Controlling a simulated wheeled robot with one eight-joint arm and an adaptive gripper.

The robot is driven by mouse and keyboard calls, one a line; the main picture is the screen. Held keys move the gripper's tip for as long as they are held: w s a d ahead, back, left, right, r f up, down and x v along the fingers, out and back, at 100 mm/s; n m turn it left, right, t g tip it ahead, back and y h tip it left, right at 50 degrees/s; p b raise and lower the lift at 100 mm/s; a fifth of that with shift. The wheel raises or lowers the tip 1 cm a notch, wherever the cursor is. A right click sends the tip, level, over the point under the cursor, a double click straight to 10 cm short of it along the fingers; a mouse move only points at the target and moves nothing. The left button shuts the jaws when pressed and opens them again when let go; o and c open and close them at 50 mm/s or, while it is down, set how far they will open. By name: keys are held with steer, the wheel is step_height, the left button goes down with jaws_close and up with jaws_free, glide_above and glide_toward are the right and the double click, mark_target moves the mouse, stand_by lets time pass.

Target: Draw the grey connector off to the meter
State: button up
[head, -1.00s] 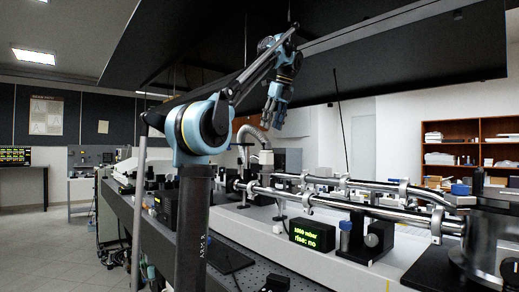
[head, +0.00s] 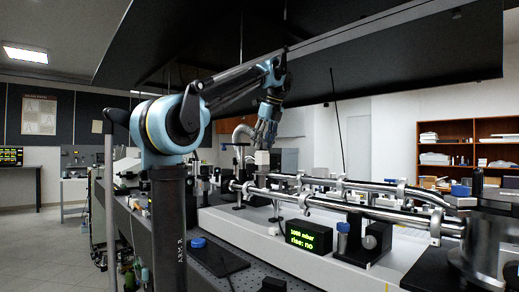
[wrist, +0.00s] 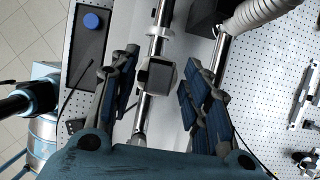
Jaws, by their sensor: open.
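A small light grey block (head: 262,158), which looks like the grey connector, stands at the steel pipe line on the bench. In the wrist view the grey block (wrist: 158,76) sits on the pipe between my fingers. My gripper (head: 266,128) points down just above it, open and empty. In the wrist view the fingers of my gripper (wrist: 163,90) stand apart on either side of the block, with gaps; I cannot tell whether they are level with it. The meter (head: 308,237), a black box with green text "1000 mbar, rise: no", stands in front of the pipes.
Steel pipes (head: 360,208) with clamps run along the bench. A corrugated hose (wrist: 262,14) lies near my right fingers in the wrist view. A black plate with a blue knob (wrist: 91,21) is at the upper left. A dark canopy (head: 400,70) hangs above my arm.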

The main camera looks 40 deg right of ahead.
steer(key=shift+c, duration=0.5)
jaws_close()
steer(key=shift+r, duration=0.1)
steer(key=shift+r, duration=3.15)
